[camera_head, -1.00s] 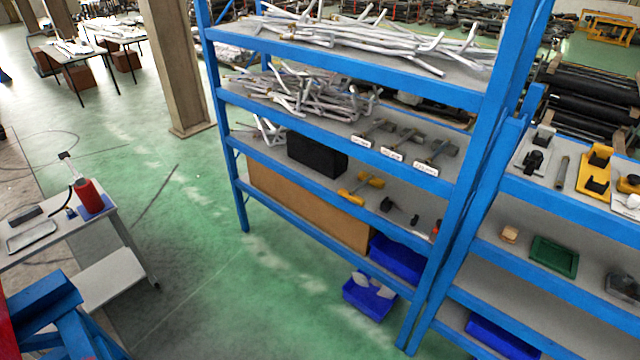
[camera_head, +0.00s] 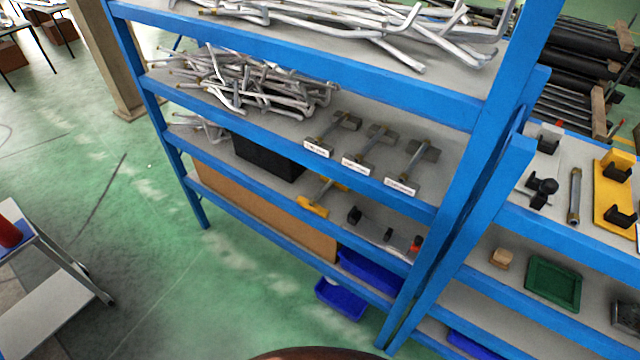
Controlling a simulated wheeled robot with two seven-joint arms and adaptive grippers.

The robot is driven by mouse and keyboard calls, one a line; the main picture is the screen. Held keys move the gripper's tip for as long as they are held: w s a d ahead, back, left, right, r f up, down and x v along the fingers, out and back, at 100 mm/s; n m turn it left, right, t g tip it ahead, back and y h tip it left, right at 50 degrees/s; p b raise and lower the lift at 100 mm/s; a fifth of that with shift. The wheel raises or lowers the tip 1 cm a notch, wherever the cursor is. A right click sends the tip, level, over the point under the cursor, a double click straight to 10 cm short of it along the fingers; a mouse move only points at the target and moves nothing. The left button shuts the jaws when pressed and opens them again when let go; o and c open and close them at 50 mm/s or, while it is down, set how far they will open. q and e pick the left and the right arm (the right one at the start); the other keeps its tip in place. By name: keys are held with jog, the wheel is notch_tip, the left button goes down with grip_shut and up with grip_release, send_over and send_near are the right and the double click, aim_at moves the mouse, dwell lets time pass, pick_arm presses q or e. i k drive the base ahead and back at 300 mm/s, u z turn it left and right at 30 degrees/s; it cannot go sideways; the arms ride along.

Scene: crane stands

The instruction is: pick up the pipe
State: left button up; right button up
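A short straight grey pipe (camera_head: 574,195) lies on the top board of the right shelf, between a black clamp-like part (camera_head: 541,190) and a yellow stand (camera_head: 613,180). Short bar-like parts (camera_head: 372,145) with dark blocks at their ends lie in a row behind white labels on the left shelf. Many bent silver pipes (camera_head: 255,85) are piled on that same board, and more bent pipes (camera_head: 370,25) lie on the board above. The frames do not show which pipe is meant. Neither of my grippers is in view.
Blue uprights (camera_head: 465,165) stand between the left and right shelves. A black box (camera_head: 268,158), yellow part (camera_head: 313,206) and blue bin (camera_head: 341,298) are lower down. A green tray (camera_head: 553,283) sits below the pipe. A cart (camera_head: 50,310) stands left; green floor between is clear.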

aim_at(313, 202)
jog(key=u, duration=2.05)
jog(key=i, duration=2.2)
jog(key=z, duration=3.45)
